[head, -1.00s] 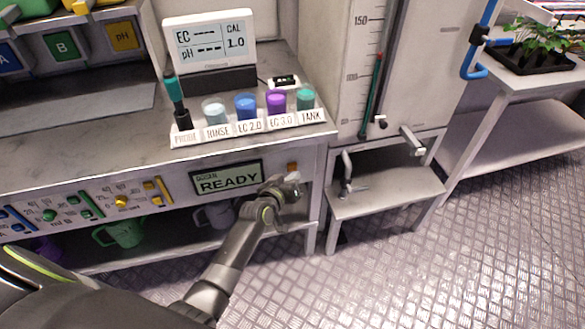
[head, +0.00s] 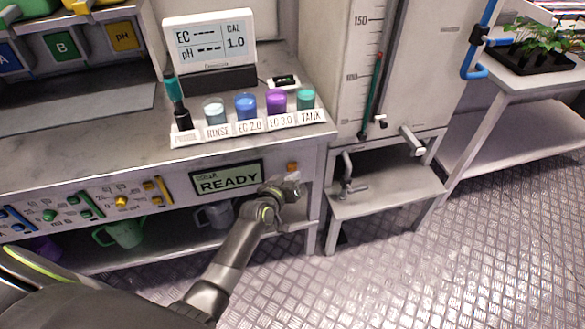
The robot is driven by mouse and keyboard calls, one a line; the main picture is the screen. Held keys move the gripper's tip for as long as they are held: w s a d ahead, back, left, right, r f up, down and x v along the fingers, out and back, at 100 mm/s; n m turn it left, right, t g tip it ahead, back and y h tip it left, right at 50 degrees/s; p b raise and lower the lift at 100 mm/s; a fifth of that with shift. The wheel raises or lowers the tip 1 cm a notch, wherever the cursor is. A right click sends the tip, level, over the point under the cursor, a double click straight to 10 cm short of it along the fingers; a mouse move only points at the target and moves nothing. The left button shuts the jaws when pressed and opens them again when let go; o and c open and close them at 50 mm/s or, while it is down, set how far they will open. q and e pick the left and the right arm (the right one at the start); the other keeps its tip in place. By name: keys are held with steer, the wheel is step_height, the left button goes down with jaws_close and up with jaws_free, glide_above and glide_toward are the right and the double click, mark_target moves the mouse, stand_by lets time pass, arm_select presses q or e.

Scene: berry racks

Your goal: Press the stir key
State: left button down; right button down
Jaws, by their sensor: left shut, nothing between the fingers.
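A small orange key (head: 292,167) is on the bench's front panel, just right of the display (head: 226,180) that reads READY. No label that I can read names it as the stir key. My left gripper (head: 294,180) is shut and empty, with its tip at the panel just below the orange key. I cannot tell whether it touches the panel, and the gripper hides the part of the panel behind it. My right gripper is not in view.
A white rack (head: 250,128) holds the probe and several cups on the bench top, before the EC/pH meter (head: 211,48). Mugs (head: 125,232) stand on the shelf below. A metal step (head: 390,190) stands to the right.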

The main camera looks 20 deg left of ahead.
arm_select(q)
steer(key=shift+w, duration=0.1)
steer(key=shift+w+a, duration=0.25)
steer(key=shift+w, duration=0.05)
steer(key=shift+w+a+b, duration=0.25)
steer(key=shift+w+b, duration=0.1)
stand_by(0.8)
steer(key=shift+s+d, duration=0.1)
steer(key=shift+s+d+p, duration=0.35)
steer(key=shift+s+d, duration=0.05)
steer(key=shift+s, duration=0.25)
steer(key=shift+s+d+p, duration=0.25)
steer(key=shift+s+d, duration=0.45)
steer(key=shift+s, duration=0.35)
steer(key=shift+s+d+p, duration=0.25)
steer(key=shift+s+d, duration=0.45)
steer(key=shift+s, duration=0.3)
